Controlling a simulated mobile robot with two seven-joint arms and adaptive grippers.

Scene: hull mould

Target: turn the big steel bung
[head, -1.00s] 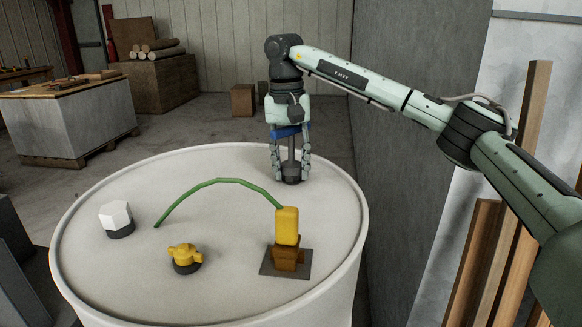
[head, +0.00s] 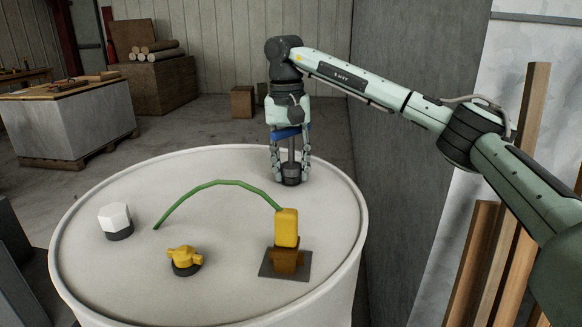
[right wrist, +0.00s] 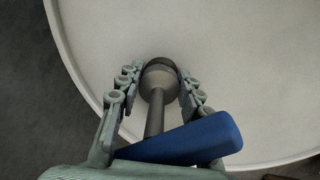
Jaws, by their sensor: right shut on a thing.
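The big steel bung (head: 291,179) is a dark grey round piece near the far edge of the white drum top (head: 220,270). A grey stem rises from it, with a blue crossbar (head: 287,132) above. My right gripper (head: 290,174) points straight down, its fingers on both sides of the bung and shut on it. In the right wrist view the bung (right wrist: 159,80) sits between the fingertips (right wrist: 160,76), and the blue crossbar (right wrist: 185,140) lies slantwise near the palm. The bung's far side and the contact faces are partly hidden. My left gripper is not in view.
On the drum top stand a white hexagonal cap (head: 115,216), a yellow winged cap (head: 184,258), and a yellow block (head: 287,228) on a brown base with a green curved strip (head: 215,183).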

